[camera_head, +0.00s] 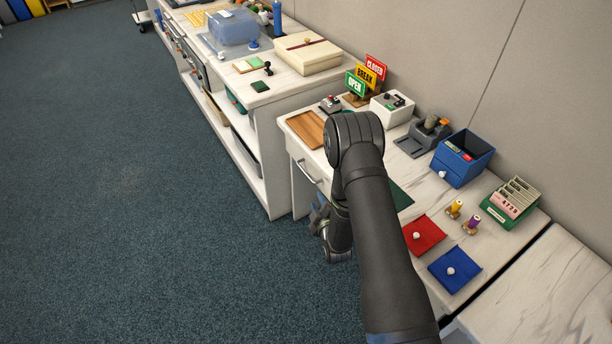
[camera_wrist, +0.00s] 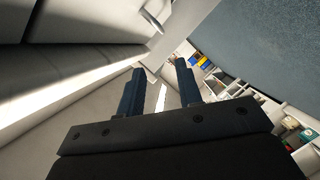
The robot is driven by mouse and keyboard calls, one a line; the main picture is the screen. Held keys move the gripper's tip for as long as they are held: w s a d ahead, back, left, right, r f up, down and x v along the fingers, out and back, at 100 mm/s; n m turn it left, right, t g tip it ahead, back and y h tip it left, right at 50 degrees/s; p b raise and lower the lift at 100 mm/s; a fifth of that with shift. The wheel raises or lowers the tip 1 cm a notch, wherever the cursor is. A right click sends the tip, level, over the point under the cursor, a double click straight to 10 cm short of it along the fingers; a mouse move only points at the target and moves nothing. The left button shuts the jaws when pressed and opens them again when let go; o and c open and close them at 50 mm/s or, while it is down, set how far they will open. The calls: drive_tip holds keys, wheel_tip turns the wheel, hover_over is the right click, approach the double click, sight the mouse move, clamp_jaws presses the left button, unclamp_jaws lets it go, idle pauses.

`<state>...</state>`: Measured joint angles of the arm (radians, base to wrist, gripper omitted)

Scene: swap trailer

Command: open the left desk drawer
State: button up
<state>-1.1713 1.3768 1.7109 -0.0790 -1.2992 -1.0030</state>
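The desk (camera_head: 284,125) has a white front below its marbled top. A drawer front with a silver bar handle (camera_head: 308,172) shows at its left end and looks closed. The arm hides the desk front further right. My gripper (camera_head: 318,215) is low in front of the desk, below that handle and apart from it. In the wrist view my gripper (camera_wrist: 162,84) has its two dark blue fingers spread, with nothing between them. A silver handle (camera_wrist: 153,20) on a white front shows at the top, beyond the fingertips. I cannot tell which drawer this handle belongs to.
The desktop holds a wooden board (camera_head: 306,128), sign stand (camera_head: 366,75), blue box (camera_head: 462,158), red mat (camera_head: 423,236) and blue mat (camera_head: 455,270). A white shelf unit (camera_head: 245,150) stands left of the desk. The carpet (camera_head: 150,220) in front is clear.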

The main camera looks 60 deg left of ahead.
sight(306, 175)
drive_tip(key=x, duration=1.7)
drive_tip(key=shift+a+r, duration=0.1)
drive_tip(key=shift+a, duration=0.05)
clamp_jaws()
